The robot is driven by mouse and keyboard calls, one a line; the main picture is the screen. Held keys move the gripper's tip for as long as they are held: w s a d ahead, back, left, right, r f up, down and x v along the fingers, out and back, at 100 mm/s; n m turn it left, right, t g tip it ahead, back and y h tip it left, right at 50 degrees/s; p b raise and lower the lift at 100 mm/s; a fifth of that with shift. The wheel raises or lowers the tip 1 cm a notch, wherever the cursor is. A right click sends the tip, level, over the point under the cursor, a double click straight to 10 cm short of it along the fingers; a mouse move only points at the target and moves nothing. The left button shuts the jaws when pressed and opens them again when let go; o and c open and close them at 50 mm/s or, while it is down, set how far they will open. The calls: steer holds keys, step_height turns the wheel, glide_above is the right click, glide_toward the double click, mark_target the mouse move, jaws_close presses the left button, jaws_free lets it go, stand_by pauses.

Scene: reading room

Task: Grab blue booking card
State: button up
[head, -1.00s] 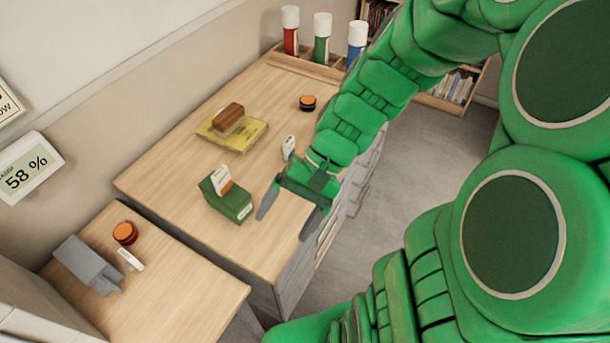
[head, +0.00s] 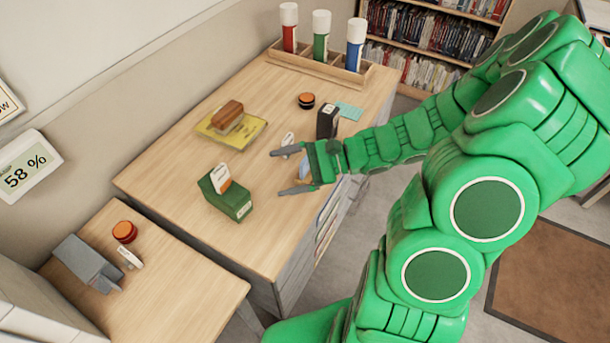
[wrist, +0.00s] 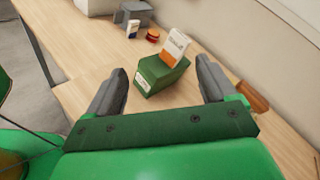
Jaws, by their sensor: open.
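A light-blue card-like piece (head: 350,111) lies flat near the desk's right edge, behind a dark upright box (head: 328,121) in the head view. A blue-grey patch (head: 328,204) shows just below my gripper at the desk edge; I cannot tell what it is. My gripper (head: 277,173) is open and empty above the desk, its fingers pointing left. A green box (head: 228,203) with a white and orange card (head: 221,178) standing in it is left of the fingers. In the wrist view the green box (wrist: 160,76) shows between and beyond the open fingers.
A brown block on a yellow book (head: 247,136), an orange-topped disc (head: 306,100) and a small white tag (head: 288,139) are on the desk (head: 180,180). Three capped tubes stand in a wooden rack (head: 316,67) at the back.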

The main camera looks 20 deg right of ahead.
mark_target(307, 169)
steer(key=w+d+f+m+t, duration=0.2)
steer(key=d+f+m+t, duration=0.1)
steer(key=w+d+f+m+t+h, duration=0.1)
steer(key=w+d+f+m+t, duration=0.1)
steer(key=d+f+m+t, duration=0.1)
steer(key=w+d+f+m+t+h, duration=0.1)
steer(key=w+d+f+m+t, duration=0.1)
steer(key=d+f+m+t, duration=0.1)
steer(key=shift+w+d+f+m, duration=0.15)
steer(key=shift+d+m, duration=0.3)
steer(key=shift+d, duration=0.05)
steer(key=shift+w+d+f+m, duration=0.1)
steer(key=shift+d+m, duration=0.35)
steer(key=f, duration=0.1)
steer(key=f+m, duration=0.1)
steer(key=f, duration=0.1)
steer(key=shift+s+d+m, duration=0.15)
steer(key=shift+s+m, duration=0.1)
steer(key=shift+m, duration=0.15)
steer(key=shift+s+a+f, duration=0.15)
steer(key=shift+a+f, duration=0.1)
steer(key=shift+f, duration=0.1)
steer(key=shift+x, duration=1.2)
steer(key=shift+w+a+r, duration=0.1)
steer(key=shift+w+a, duration=0.45)
steer(key=shift+w, duration=0.15)
steer(key=shift+w+a+r, duration=0.1)
steer(key=shift+w+a, duration=0.45)
steer(key=shift+w, duration=0.15)
steer(key=shift+x, duration=0.95)
